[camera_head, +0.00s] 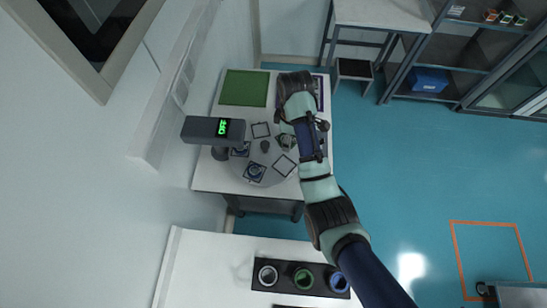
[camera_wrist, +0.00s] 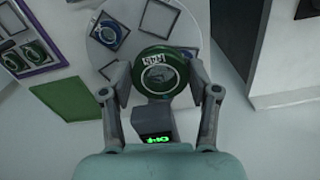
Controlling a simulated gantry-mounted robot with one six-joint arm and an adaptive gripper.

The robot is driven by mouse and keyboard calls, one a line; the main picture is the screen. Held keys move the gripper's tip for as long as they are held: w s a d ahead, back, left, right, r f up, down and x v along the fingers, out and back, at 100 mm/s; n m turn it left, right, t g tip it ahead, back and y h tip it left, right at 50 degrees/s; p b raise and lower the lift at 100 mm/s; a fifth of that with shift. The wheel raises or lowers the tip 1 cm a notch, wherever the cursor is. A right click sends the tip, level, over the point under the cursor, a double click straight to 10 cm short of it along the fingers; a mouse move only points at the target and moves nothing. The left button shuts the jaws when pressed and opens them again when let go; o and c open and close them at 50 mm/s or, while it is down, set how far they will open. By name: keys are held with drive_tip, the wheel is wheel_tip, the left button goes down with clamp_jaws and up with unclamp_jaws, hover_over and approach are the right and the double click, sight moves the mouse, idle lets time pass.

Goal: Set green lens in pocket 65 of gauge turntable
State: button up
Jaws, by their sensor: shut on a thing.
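The green lens (camera_wrist: 160,72) is a round, green-rimmed piece with a small black-and-white tag on its face. My gripper (camera_wrist: 160,82) is shut on it, one finger on each side of the rim, and holds it over the gauge turntable (camera_wrist: 180,38). The lens hides part of the turntable; whether they touch I cannot tell. The round, pale turntable also shows in the head view (camera_head: 275,172), partly behind my arm. It carries dark-outlined square pockets, some with blue-ringed lenses. I cannot read any pocket number, so pocket 65 is not identifiable.
A gauge box with a lit green display (camera_head: 223,127) stands beside the turntable. A green mat (camera_head: 244,88) lies at the table's back. A purple-edged tray (camera_wrist: 61,58) holds dark round pieces. A black rack (camera_head: 286,284) with several ringed pieces is on the near table.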

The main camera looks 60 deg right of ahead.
drive_tip(key=shift+a+r, duration=0.1)
drive_tip(key=shift+a, duration=0.05)
drive_tip(key=shift+f, duration=0.2)
drive_tip(key=b, duration=0.7)
approach(286, 166)
drive_tip(key=shift+a+f+b, duration=0.1)
drive_tip(key=shift+f+b, duration=0.25)
drive_tip(key=shift+f, duration=0.4)
drive_tip(key=shift+f+b, duration=0.45)
drive_tip(key=shift+f, duration=2.1)
drive_tip(key=shift+f, duration=0.15)
drive_tip(key=o, duration=1.2)
